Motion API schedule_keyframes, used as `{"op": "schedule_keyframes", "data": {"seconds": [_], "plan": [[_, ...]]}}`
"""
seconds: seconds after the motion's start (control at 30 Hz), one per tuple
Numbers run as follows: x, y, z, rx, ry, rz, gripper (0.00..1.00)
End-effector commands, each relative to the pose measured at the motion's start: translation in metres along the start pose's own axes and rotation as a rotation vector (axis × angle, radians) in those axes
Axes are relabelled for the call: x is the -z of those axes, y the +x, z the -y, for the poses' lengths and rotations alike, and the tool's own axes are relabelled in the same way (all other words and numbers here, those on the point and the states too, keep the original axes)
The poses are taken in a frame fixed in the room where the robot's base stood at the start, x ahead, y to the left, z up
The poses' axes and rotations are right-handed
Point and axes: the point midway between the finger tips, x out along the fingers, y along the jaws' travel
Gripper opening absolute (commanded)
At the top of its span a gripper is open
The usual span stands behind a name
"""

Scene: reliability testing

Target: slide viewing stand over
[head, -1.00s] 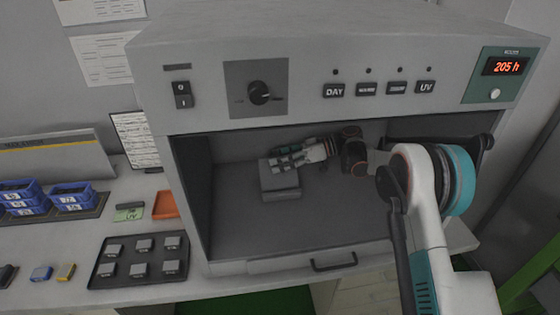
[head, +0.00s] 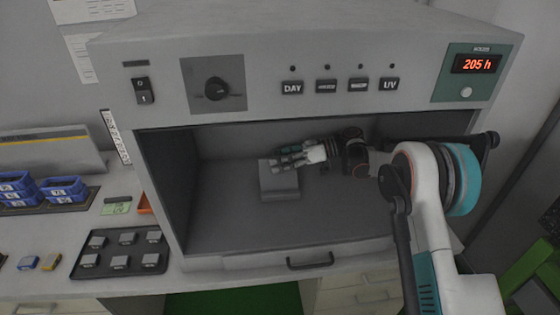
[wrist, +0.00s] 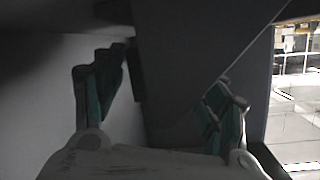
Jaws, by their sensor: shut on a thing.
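The viewing stand (head: 280,187) is a small grey block with a stepped front, on the floor of the grey light booth (head: 330,215). My gripper (head: 278,160) reaches in from the right and is shut on the stand's upper part. Its teal and dark fingers lie across the stand's top. In the wrist view the two fingers of my gripper (wrist: 160,105) stand apart at left and right, with dim grey surfaces between and beyond them. That view is too dark to tell the stand's edges.
The booth's left wall (head: 165,185) is well left of the stand, with bare floor between. My arm fills the right of the opening. A dark tray of grey blocks (head: 100,270) and blue bins (head: 62,188) are on the bench outside, at left.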

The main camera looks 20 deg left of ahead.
Motion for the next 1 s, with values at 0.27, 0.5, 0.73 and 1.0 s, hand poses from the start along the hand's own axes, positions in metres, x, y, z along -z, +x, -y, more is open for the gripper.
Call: {"op": "schedule_keyframes", "data": {"seconds": [0.27, 0.5, 0.73, 1.0], "plan": [[-0.001, 0.000, 0.000, -0.001, -0.002, 0.002, 0.89], [-0.001, 0.000, 0.000, 0.000, -0.001, 0.001, 0.90], [0.000, -0.003, 0.000, -0.001, 0.000, 0.001, 0.90], [-0.001, -0.032, -0.001, -0.002, 0.000, 0.000, 0.90]]}}
